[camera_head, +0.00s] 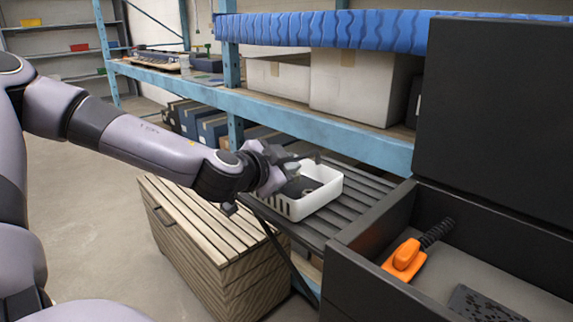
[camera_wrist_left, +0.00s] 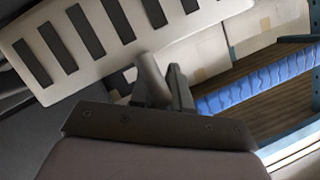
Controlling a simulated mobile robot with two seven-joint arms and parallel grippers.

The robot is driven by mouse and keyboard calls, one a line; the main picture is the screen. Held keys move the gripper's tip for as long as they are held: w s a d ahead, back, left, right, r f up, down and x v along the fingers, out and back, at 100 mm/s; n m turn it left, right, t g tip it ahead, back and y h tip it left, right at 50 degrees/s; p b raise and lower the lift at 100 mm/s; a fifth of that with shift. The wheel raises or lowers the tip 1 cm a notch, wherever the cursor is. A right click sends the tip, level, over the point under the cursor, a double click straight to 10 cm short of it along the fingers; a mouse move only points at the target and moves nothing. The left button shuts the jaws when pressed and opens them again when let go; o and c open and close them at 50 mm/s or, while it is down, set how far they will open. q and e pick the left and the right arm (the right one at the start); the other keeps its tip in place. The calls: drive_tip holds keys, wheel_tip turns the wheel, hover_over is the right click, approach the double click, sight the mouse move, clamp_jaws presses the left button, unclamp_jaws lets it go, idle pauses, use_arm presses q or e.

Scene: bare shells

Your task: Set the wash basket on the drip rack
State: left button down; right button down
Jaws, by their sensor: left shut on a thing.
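The wash basket (camera_head: 325,196) is white with slots in its walls. It is over the near left part of the dark slatted drip rack (camera_head: 352,216); I cannot tell whether its base touches the slats. Dark items (camera_head: 300,187) show inside it. My left gripper (camera_head: 279,178) is at the basket's left side and shut on it, covering part of that side. In the left wrist view the basket's slotted wall (camera_wrist_left: 90,38) appears tilted, close beyond my left gripper's fingers (camera_wrist_left: 163,88). My right gripper is not in view.
A slatted wooden chest (camera_head: 205,225) stands below the rack at left. A blue shelf beam (camera_head: 330,133) runs behind the rack. Bare slats show right of the basket.

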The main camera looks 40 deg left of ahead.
use_arm(q)
drive_tip(key=c, duration=1.1)
unclamp_jaws()
